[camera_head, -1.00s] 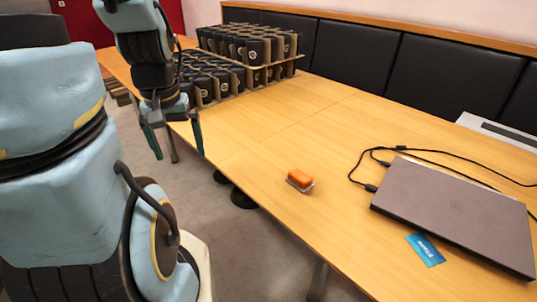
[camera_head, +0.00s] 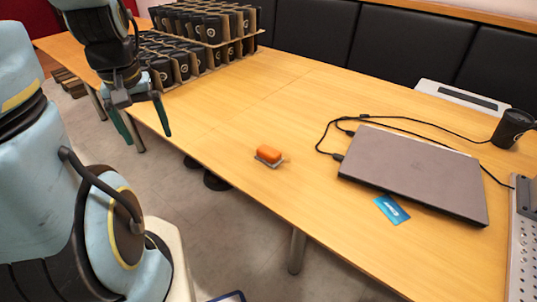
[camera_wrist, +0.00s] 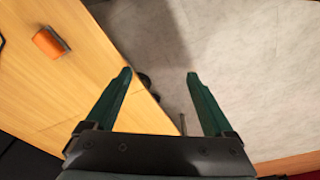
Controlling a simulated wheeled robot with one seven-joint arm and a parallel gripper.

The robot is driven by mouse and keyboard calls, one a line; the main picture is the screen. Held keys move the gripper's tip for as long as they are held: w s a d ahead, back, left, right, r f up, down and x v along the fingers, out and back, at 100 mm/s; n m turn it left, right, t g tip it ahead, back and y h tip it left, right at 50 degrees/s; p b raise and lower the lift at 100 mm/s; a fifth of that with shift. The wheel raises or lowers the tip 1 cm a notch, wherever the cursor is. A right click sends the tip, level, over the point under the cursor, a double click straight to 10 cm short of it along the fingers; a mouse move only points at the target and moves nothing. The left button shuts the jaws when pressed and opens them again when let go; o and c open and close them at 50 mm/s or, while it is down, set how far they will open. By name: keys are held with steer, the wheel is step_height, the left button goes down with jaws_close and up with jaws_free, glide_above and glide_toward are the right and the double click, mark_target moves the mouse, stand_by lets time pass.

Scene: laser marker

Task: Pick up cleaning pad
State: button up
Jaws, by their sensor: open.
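The cleaning pad (camera_head: 268,155) is a small orange block with a grey underside, lying on the wooden table near its front edge in the head view. In the wrist view the pad (camera_wrist: 47,43) shows at the upper left, on the table. My gripper (camera_head: 148,137) is open and empty, to the left of the pad, off the table's front edge. In the wrist view its green fingers (camera_wrist: 160,75) stand apart, over the table edge and the grey floor.
A closed laptop (camera_head: 415,172) with a black cable lies right of the pad, with a blue card (camera_head: 391,209) before it. Several black mugs in cardboard trays (camera_head: 218,58) stand at the back left. A metal perforated plate (camera_head: 522,245) is at the right edge. Table around the pad is clear.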

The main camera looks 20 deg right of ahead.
steer(key=w+d+f+n, duration=0.15)
steer(key=w+d, duration=0.25)
steer(key=d, duration=0.4)
steer(key=n+g, duration=0.2)
steer(key=n, duration=0.3)
glide_above(269, 150)
step_height(269, 150, down, 10)
steer(key=shift+r+p, duration=0.15)
steer(key=shift+p, duration=0.2)
steer(key=shift+f+p, duration=0.95)
steer(key=shift+f, duration=2.15)
steer(key=shift+c, duration=0.2)
jaws_close()
